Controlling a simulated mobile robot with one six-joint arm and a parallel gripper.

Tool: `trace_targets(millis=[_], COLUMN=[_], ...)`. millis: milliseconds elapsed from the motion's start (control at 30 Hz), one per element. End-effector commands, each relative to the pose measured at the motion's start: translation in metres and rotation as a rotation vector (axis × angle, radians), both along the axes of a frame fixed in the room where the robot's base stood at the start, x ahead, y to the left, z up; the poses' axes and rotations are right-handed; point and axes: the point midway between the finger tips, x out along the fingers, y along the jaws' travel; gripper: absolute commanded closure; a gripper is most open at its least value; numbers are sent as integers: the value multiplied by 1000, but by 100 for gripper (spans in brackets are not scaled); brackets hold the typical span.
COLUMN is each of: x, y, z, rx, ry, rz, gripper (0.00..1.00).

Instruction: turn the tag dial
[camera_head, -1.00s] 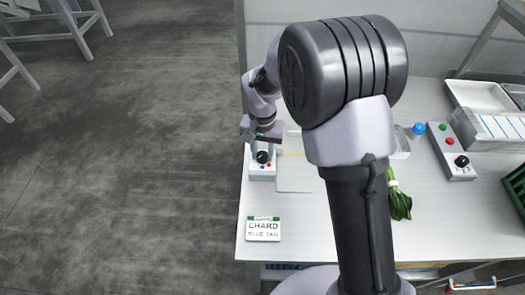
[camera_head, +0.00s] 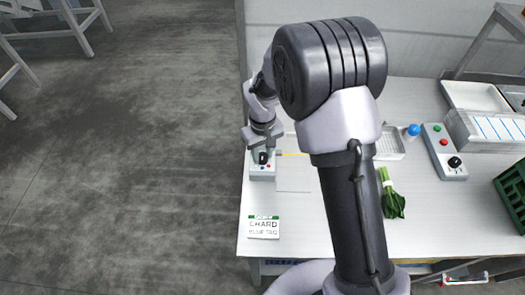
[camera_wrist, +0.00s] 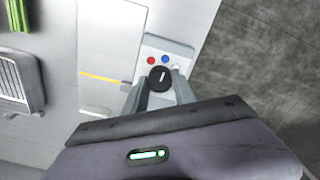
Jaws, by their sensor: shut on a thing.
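The tag dial (camera_wrist: 160,77) is a round black knob with a white mark, on a small light-grey box (camera_wrist: 166,44). Beside the knob on the box are a red dot, a blue dot and a white dot. In the head view the black dial (camera_head: 263,157) shows at the table's left edge, just below my gripper (camera_head: 262,146). In the wrist view my gripper (camera_wrist: 159,88) has its two grey fingers on either side of the knob and is shut on it. The sign (camera_head: 263,227) reads "CHARD" and "BLUE TAG".
A pale flat plate (camera_head: 293,173) with a yellow line lies beside the dial box. A bunch of greens (camera_head: 391,200) lies right of my arm. A second control box (camera_head: 443,150), a blue-topped item (camera_head: 413,131) and a dark green crate (camera_head: 514,192) stand farther right.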

Motion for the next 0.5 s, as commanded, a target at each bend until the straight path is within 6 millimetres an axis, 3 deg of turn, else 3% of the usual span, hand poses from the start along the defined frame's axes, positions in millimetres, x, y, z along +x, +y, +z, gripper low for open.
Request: trace_targets(millis=[500], x=[1], y=[0], z=[1], rx=[1], ry=[-3], rz=[75], gripper=[100])
